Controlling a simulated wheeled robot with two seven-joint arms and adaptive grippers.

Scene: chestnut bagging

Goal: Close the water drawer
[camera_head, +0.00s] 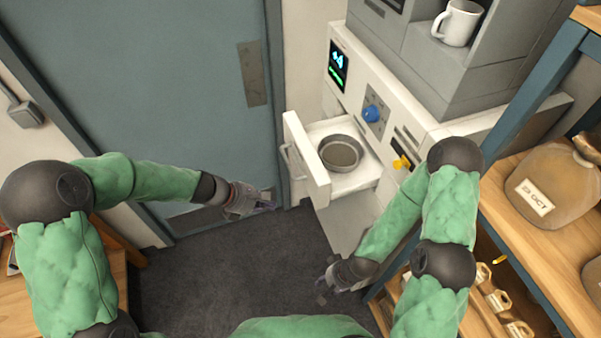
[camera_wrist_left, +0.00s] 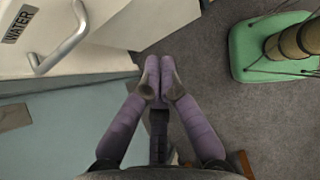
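The water drawer (camera_head: 306,160) is pulled out from the white machine in the head view, with a round metal bowl (camera_head: 341,153) in it. Its bar handle (camera_head: 288,162) is on the front panel. In the left wrist view the drawer front (camera_wrist_left: 100,20) carries a "WATER" label and the handle (camera_wrist_left: 62,48) at upper left. My left gripper (camera_head: 268,203) is left of and below the drawer front, apart from it. In the left wrist view its fingertips (camera_wrist_left: 159,80) meet with nothing between them. My right gripper (camera_head: 325,284) is low, below the drawer; its fingers are too small to read.
The white machine (camera_head: 360,75) has a lit screen, a blue knob (camera_head: 372,113) and a yellow switch (camera_head: 402,162). A wooden shelf (camera_head: 515,235) with a large jar (camera_head: 552,190) is at right. Open floor (camera_head: 245,265) lies below the drawer.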

